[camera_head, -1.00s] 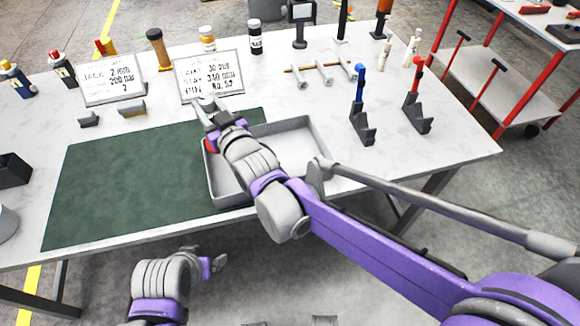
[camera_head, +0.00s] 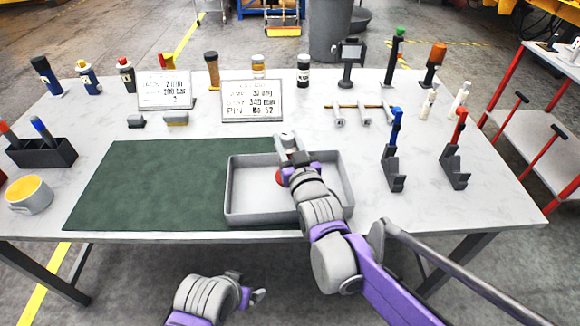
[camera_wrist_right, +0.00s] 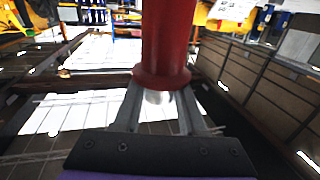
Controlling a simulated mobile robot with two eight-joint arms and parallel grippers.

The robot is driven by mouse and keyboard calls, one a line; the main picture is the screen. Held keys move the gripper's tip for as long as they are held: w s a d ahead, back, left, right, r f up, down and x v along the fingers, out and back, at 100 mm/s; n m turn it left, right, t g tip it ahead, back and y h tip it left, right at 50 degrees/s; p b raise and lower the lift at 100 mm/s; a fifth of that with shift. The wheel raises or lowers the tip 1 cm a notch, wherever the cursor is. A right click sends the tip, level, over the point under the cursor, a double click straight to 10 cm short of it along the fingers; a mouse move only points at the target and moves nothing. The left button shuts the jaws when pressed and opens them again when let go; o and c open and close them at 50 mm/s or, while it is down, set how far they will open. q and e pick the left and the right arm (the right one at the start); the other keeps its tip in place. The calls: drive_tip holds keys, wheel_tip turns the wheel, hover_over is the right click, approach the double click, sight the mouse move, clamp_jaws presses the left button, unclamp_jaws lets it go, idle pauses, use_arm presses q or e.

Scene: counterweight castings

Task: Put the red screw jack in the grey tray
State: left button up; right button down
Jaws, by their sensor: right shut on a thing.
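My right gripper (camera_head: 288,148) is shut on the red screw jack. In the head view only a small red part of the jack (camera_head: 281,178) shows beside the gripper; my wrist hides the rest. In the right wrist view the red jack body (camera_wrist_right: 167,45) rises between the two fingers (camera_wrist_right: 158,108), with a flared red collar. The grey tray (camera_head: 237,190) stands at the front of the table, partly on the green mat, and the held jack appears over its inside. Its height above the floor of the tray is unclear. My left gripper (camera_head: 248,286) is low before the table, its jaws unclear.
The green mat (camera_head: 150,185) is bare left of the tray. Two dark stands with a blue (camera_head: 396,130) and a red handle (camera_head: 459,128) are to the right. Signs (camera_head: 252,107), bottles and a rack of pins (camera_head: 362,112) stand behind.

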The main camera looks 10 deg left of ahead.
drive_tip(key=shift+f+b, duration=0.45)
drive_tip(key=shift+f, duration=2.35)
drive_tip(key=shift+c, duration=2.4)
unclamp_jaws()
drive_tip(key=v, duration=1.2)
drive_tip(key=shift+d, duration=0.1)
